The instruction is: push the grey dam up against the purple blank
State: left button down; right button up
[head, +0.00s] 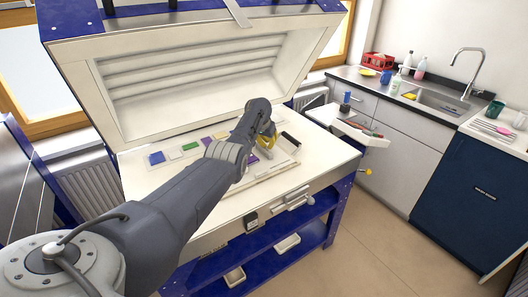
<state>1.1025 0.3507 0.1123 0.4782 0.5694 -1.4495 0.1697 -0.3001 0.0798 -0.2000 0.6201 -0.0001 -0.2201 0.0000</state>
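My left arm reaches in from the left over the bed of an open kiln (205,210), and its gripper (264,148) is low over the right part of the bed. The gripper is small and partly hidden by its own arm, so I cannot tell whether it is open or shut. A purple piece (264,153) shows beside the gripper, and another purple piece (207,141) lies in the row of coloured blanks left of the arm. I cannot tell which is the task's blank. I cannot clearly make out the grey dam. My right gripper is not in view.
The kiln's raised lid (200,75) stands behind the bed. Blue, white and green blanks (190,146) lie left of my arm. A black-and-white tray (289,141) is right of the gripper. A small side shelf (350,125) holds tools, and a sink counter stands at right.

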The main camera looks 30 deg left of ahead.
pick_arm(q)
jog(key=shift+s+a, duration=0.45)
jog(key=shift+s, duration=0.65)
jog(key=shift+s+a, duration=0.45)
jog(key=shift+s, duration=0.65)
jog(key=shift+s+a, duration=0.45)
jog(key=shift+s, duration=0.65)
dwell(3.8)
jog(key=shift+w+d, duration=0.25)
jog(key=shift+w, duration=0.3)
dwell(0.4)
